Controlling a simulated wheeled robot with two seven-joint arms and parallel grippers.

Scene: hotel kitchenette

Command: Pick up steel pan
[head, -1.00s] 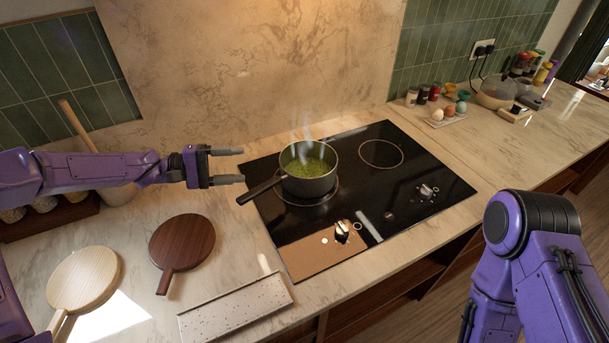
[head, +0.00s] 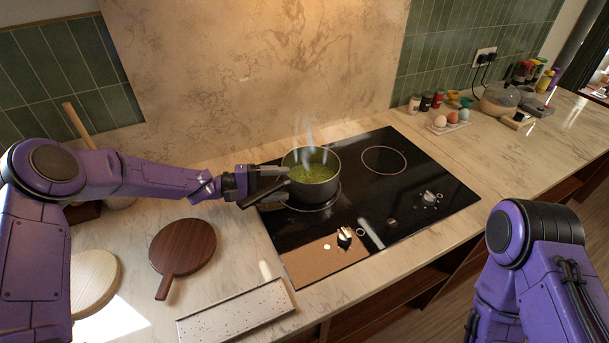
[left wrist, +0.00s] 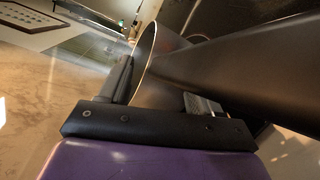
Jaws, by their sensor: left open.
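The steel pan (head: 312,179) stands upright on the left rear ring of the black cooktop, with steaming green food inside. Its dark handle (head: 264,193) points left, toward my left arm. My left gripper (head: 273,178) is open at the handle, close to the pan's left side. In the left wrist view the handle (left wrist: 235,62) runs in from the right between the open fingers (left wrist: 160,90), and the pan's rim (left wrist: 150,55) shows beyond. I cannot tell whether the fingers touch the handle. My right gripper is out of view.
The black cooktop (head: 420,195) has a free ring at the right and knobs at the front. A dark round board (head: 183,246), a pale board (head: 92,280) and a speckled tray (head: 236,312) lie on the counter at the left. Eggs (head: 452,118) and jars stand at the back right.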

